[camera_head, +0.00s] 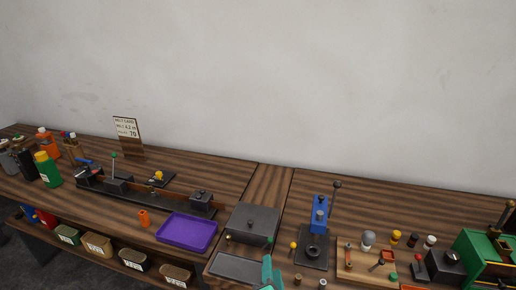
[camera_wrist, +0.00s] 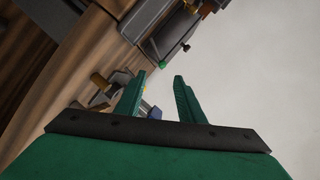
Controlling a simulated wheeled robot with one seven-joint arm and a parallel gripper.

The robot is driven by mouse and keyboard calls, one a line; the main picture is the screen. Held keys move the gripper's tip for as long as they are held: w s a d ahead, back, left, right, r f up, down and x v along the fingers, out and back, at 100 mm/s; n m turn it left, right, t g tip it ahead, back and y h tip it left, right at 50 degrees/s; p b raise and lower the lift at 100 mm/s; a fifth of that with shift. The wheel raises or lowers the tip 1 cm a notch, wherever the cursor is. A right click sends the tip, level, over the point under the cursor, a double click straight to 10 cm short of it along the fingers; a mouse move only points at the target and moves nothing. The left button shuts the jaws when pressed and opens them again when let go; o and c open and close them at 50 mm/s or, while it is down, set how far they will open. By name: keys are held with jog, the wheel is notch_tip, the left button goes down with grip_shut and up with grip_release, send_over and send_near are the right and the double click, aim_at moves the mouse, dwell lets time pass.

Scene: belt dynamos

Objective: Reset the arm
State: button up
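My gripper (camera_wrist: 160,95) shows in the wrist view with two green fingers apart and nothing between them, so it is open and empty. Behind the fingers, the wrist view shows a tilted wooden bench and grey wall. In the head view, a green part of my arm (camera_head: 268,272) shows at the bottom edge, in front of the bench near the dark metal box (camera_head: 252,222). The fingertips cannot be made out there.
The wooden bench (camera_head: 225,170) runs along the wall. A purple tray (camera_head: 187,232), a blue press (camera_head: 319,215), several small knobs and a green machine (camera_head: 485,255) stand on it. A sign (camera_head: 127,128) stands at the back. Labelled bins (camera_head: 97,245) sit below the front edge.

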jog(key=s+a+f+n, duration=0.3)
jog(key=s+f+n, duration=0.2)
jog(key=s+f, duration=0.8)
jog(key=s+a+r+n, duration=0.1)
jog(key=s+n, duration=0.6)
jog(key=s, duration=1.4)
jog(key=shift+s+a+t, duration=0.25)
jog(key=shift+a+t, duration=0.15)
jog(key=shift+a, duration=0.2)
